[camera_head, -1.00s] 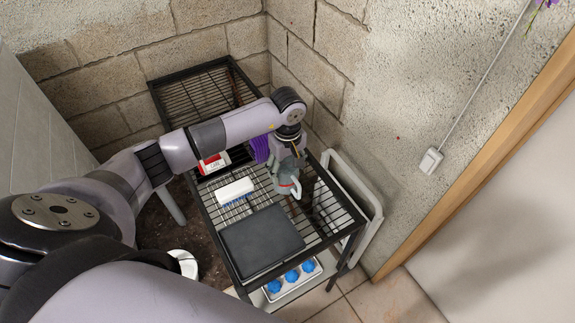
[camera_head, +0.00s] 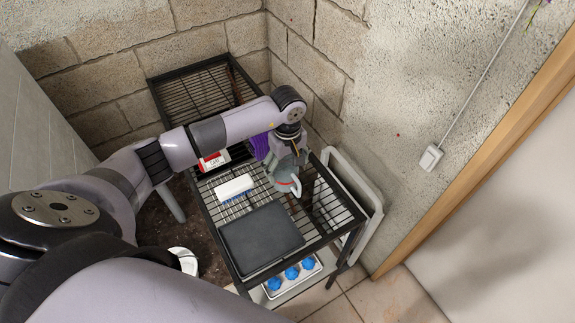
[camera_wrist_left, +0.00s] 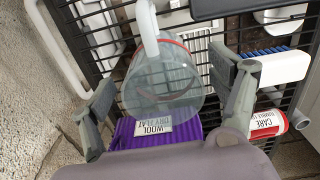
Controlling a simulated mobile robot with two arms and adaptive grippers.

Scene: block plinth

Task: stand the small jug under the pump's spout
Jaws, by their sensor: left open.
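The small jug (camera_head: 285,178) is clear grey with a red rim and a pale handle. It is at the wire rack's right side, below my left gripper (camera_head: 287,160). In the left wrist view the jug (camera_wrist_left: 160,85) lies between the two spread fingers of my left gripper (camera_wrist_left: 168,100), with a gap on the right side. The gripper is open. Whether the left finger touches the jug I cannot tell. The jug's base contact with the rack is hidden. I cannot make out a pump or its spout. My right gripper is not in view.
The black wire rack (camera_head: 338,226) stands along the block wall. On it are a dark flat slab (camera_head: 262,240), a white brush (camera_head: 234,187), a red and white pack (camera_head: 212,161) and a purple bundle (camera_head: 260,146). A tray with blue balls (camera_head: 291,272) is lower down.

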